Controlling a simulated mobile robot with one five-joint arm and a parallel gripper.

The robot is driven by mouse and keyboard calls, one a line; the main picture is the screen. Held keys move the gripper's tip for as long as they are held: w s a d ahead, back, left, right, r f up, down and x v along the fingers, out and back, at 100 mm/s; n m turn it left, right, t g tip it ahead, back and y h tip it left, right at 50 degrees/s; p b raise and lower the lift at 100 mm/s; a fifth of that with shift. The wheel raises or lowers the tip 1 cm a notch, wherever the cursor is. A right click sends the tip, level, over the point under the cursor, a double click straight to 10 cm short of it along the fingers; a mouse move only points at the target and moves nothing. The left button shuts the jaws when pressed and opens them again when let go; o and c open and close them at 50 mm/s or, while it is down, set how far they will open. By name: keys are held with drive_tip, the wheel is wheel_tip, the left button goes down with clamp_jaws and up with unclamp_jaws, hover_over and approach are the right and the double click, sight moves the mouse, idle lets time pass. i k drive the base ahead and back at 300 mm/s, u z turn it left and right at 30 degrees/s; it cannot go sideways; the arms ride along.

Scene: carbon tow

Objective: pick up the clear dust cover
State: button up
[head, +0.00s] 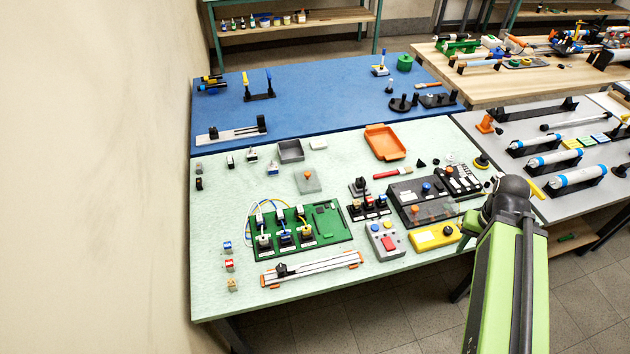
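A see-through, greyish cover (437,211) appears to sit on the front part of a dark control box on the pale green bench top. Its clear edges are hard to make out, and I cannot tell whether it is loose or fixed. An orange knob shows under or beside it. My green arm rises from the lower right, and its dark joint stands just right of this box.
A yellow box (434,237) and a grey button box (385,241) stand in front of the dark box (405,190). A green circuit board (325,222) lies to the left. An orange tray (384,143) is behind.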

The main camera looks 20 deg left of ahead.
sight(307, 179)
drive_tip(key=z, duration=1.35)
drive_tip(key=i, duration=1.4)
drive_tip(key=u, duration=0.5)
drive_tip(key=k, duration=0.15)
drive_tip(key=u, duration=3.9)
drive_tip(key=i, duration=1.4)
drive_tip(key=u, duration=0.05)
